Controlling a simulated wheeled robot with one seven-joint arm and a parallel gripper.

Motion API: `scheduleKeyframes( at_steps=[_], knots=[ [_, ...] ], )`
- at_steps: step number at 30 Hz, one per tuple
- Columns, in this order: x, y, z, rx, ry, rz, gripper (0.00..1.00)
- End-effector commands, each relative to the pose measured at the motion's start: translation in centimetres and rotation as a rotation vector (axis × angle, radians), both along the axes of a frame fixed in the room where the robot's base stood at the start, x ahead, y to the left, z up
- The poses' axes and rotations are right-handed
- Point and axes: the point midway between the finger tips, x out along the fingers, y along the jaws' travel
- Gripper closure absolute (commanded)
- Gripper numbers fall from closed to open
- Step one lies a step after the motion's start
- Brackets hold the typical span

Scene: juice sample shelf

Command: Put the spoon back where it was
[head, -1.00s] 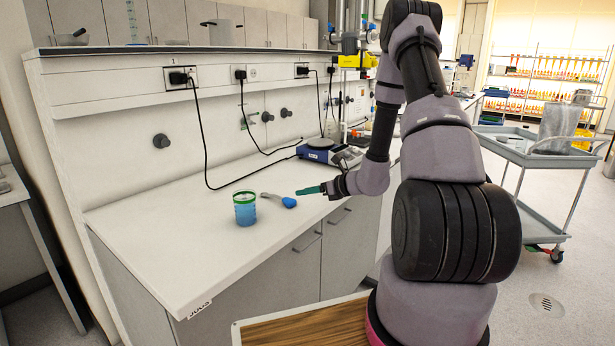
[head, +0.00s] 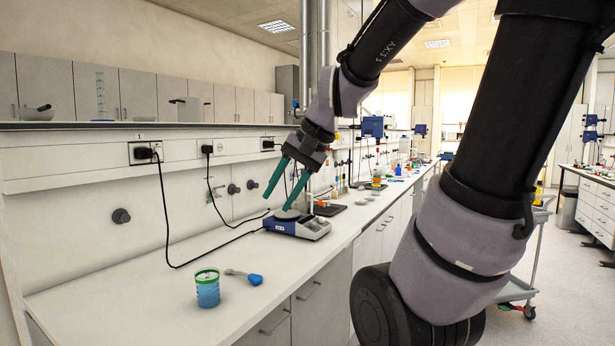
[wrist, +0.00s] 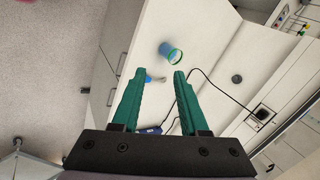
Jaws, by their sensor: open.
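The spoon (head: 245,276) has a blue handle end and a greyish other end, and lies on the white bench top. It also shows small in the wrist view (wrist: 156,78), where it appears between my fingers but beyond them. A blue cup with a green rim (head: 207,288) stands upright just left of the spoon; the wrist view also shows the cup (wrist: 168,52). My gripper (head: 279,195) has green fingers spread apart with nothing between them. It is raised above the bench, up and right of the spoon and clear of it.
A blue and white hotplate-like device (head: 297,225) sits on the bench right of the spoon, below my gripper. Black cables (head: 166,225) hang from wall sockets to the bench. The bench top (head: 120,290) around the cup is largely clear. A grey trolley (head: 518,290) stands at right.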

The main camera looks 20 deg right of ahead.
Motion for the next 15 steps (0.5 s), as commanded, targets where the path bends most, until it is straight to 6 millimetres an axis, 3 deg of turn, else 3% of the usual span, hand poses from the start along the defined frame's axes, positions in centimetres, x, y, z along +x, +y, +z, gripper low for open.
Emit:
scheduleKeyframes(
  at_steps=[3, 6, 15],
  knots=[
    [-2.4, -1.7, 2.0, -0.153, -0.136, 0.069, 0.56],
    [-3.6, -2.8, 3.1, -0.244, -0.213, 0.103, 0.56],
    [-4.5, -3.8, 3.9, -0.317, -0.268, 0.126, 0.56]
  ],
)
